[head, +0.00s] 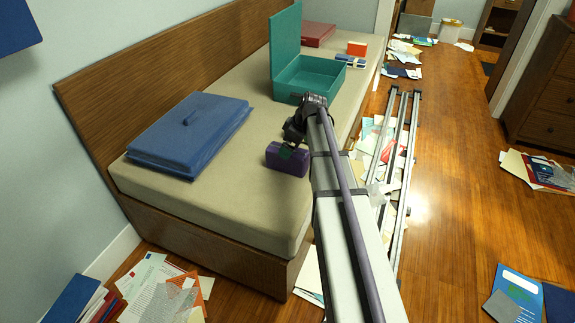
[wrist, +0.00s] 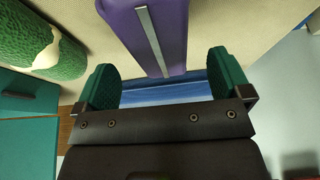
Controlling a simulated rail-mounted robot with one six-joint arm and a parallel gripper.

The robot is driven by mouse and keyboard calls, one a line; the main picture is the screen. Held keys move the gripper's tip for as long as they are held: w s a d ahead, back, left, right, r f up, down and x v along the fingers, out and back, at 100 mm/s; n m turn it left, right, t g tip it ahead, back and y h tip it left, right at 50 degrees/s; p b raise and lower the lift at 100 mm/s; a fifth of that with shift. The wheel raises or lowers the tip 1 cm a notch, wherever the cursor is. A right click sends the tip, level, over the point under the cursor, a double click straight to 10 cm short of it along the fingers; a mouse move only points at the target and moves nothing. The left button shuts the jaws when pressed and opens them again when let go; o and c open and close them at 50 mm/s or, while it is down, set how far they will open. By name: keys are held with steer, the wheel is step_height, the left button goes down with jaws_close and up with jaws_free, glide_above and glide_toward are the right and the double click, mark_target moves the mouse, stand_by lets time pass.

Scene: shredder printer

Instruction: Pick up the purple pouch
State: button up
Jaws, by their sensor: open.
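The purple pouch (head: 287,160) stands on the beige mattress near its front right part, just below the end of my arm in the head view. In the wrist view the purple pouch (wrist: 147,30) fills the top middle, with a grey strip running along it. My gripper (wrist: 165,85) is open, with one green finger pad on each side. The pouch's near end reaches toward the gap between the pads, and I see no contact. In the head view my gripper (head: 288,150) is at the pouch's top, partly hidden by the arm.
A blue case (head: 190,135) lies left of the pouch. An open teal box (head: 312,76) stands behind it. A green textured roll (wrist: 40,40) lies beside the pouch in the wrist view. A wooden headboard (head: 180,60) borders the bed. Papers litter the floor.

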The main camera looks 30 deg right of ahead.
steer(key=b+x, duration=0.2)
steer(key=x, duration=0.2)
steer(key=shift+s+d, duration=0.1)
steer(key=shift+d, duration=0.05)
steer(key=shift+r, duration=0.25)
steer(key=shift+f, duration=0.25)
steer(key=c, duration=1.1)
step_height(320, 180, up, 11)
steer(key=p, duration=1)
steer(key=shift+f, duration=0.2)
